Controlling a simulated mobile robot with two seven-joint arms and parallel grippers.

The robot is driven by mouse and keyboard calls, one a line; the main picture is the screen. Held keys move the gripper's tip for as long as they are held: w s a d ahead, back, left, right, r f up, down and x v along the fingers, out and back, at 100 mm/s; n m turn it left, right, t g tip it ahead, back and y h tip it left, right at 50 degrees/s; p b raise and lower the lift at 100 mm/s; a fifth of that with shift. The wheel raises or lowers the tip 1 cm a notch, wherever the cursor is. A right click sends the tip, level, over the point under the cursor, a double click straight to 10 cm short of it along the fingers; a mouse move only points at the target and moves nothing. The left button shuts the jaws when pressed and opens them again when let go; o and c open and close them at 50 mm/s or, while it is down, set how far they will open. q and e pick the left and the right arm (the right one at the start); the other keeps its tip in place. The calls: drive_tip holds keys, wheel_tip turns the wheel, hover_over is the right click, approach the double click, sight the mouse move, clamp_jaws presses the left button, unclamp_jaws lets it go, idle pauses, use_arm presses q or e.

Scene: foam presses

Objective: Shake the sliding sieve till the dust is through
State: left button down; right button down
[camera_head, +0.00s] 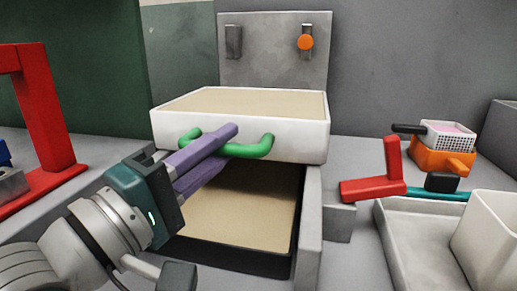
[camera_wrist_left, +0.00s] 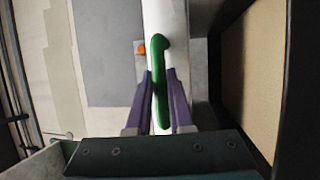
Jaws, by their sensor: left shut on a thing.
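The sliding sieve (camera_head: 303,142) is a white open-topped box, and a flat tan layer shows inside its rim. It sits above a dark-walled tray (camera_head: 284,263) with a tan bottom or layer. A green handle (camera_head: 255,150) is on the sieve's front; it also shows in the left wrist view (camera_wrist_left: 158,55). My left gripper (camera_head: 226,141) has purple fingers shut on this handle, one on each side in the left wrist view (camera_wrist_left: 160,88). Whether dust is falling cannot be seen. My right gripper is not in view.
A grey back panel (camera_head: 270,65) with an orange knob (camera_head: 306,42) stands behind the sieve. A red frame (camera_head: 42,110) is at left. At right are a red handled tool (camera_head: 385,178), an orange block (camera_head: 440,160) with a small basket (camera_head: 448,134), a grey tray (camera_head: 405,245) and a white container (camera_head: 490,235).

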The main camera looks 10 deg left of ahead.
use_arm(q)
drive_tip(key=c, duration=0.8)
unclamp_jaws()
drive_tip(key=shift+w, duration=0.15)
drive_tip(key=v, duration=1)
drive_tip(key=shift+p, duration=0.3)
